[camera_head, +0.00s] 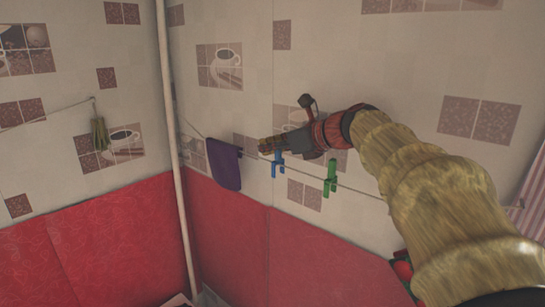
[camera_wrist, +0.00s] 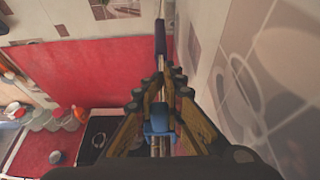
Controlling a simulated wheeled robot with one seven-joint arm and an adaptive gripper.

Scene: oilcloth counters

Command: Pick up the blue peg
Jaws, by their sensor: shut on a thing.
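The blue peg (camera_head: 278,164) hangs on the line (camera_head: 352,187) along the tiled wall. My gripper (camera_head: 268,146) is at the peg, with its fingers reaching along the line. In the wrist view the blue peg (camera_wrist: 160,128) sits between the two fingers, low in the picture, and the line runs up between the fingertips (camera_wrist: 165,82). My gripper is shut on the peg. The exact contact at the sides of the peg is partly hidden by the fingers.
A green peg (camera_head: 330,178) hangs on the line to the right. A purple cloth (camera_head: 223,165) hangs to the left, just beyond my fingertips. A pale vertical pipe (camera_head: 174,140) stands in the corner. The wrist view shows jars (camera_wrist: 55,121) on a red counter below.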

